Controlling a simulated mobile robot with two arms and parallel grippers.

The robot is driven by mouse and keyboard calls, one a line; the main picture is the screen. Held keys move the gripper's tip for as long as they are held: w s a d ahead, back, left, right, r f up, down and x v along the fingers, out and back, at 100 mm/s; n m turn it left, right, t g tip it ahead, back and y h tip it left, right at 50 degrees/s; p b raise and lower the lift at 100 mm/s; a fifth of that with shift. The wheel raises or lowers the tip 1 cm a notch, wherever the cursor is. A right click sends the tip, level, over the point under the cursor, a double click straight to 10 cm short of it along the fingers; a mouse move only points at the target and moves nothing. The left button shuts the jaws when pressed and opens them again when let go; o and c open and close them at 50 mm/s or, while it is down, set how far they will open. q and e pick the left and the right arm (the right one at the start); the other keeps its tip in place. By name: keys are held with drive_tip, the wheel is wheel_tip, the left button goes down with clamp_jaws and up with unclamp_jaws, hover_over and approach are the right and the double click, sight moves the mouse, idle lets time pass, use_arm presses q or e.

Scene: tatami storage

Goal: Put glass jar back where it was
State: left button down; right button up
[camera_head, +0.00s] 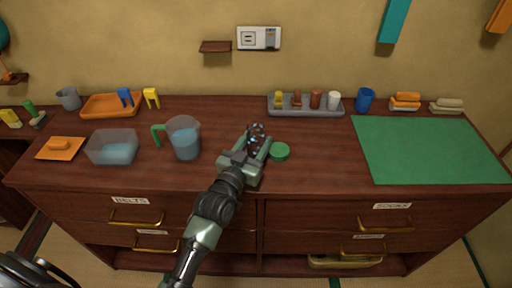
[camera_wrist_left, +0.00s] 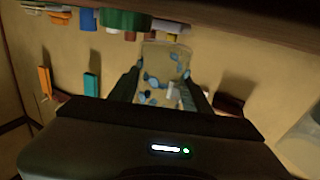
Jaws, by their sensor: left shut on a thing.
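The glass jar (camera_head: 256,130) is clear with blue and dark bits in it. My left gripper (camera_head: 253,144) is shut on it, over the middle of the wooden dresser top (camera_head: 320,145). In the left wrist view the jar (camera_wrist_left: 162,72) sits between the two dark fingers (camera_wrist_left: 160,85). The gripper hides part of the jar in the head view, so I cannot tell whether its base touches the wood. A round green lid (camera_head: 279,151) lies just right of the gripper. My right gripper is out of view.
A measuring jug (camera_head: 184,142) and a clear tub (camera_head: 113,150) stand to the left. A grey tray (camera_head: 306,111) with several small jars is at the back. A green mat (camera_head: 428,148) covers the right. Bare wood lies between the lid and mat.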

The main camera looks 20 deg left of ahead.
use_arm(q)
drive_tip(key=shift+f, duration=1.1)
drive_tip(key=shift+f, duration=0.1)
drive_tip(key=c, duration=0.7)
unclamp_jaws()
drive_tip(key=shift+o, duration=0.2)
drive_tip(key=s, duration=0.4)
drive_tip(key=s+a, duration=0.1)
drive_tip(key=s, duration=0.3)
drive_tip(key=s+b, duration=0.1)
drive_tip(key=s, duration=0.3)
drive_tip(key=shift+a, duration=0.15)
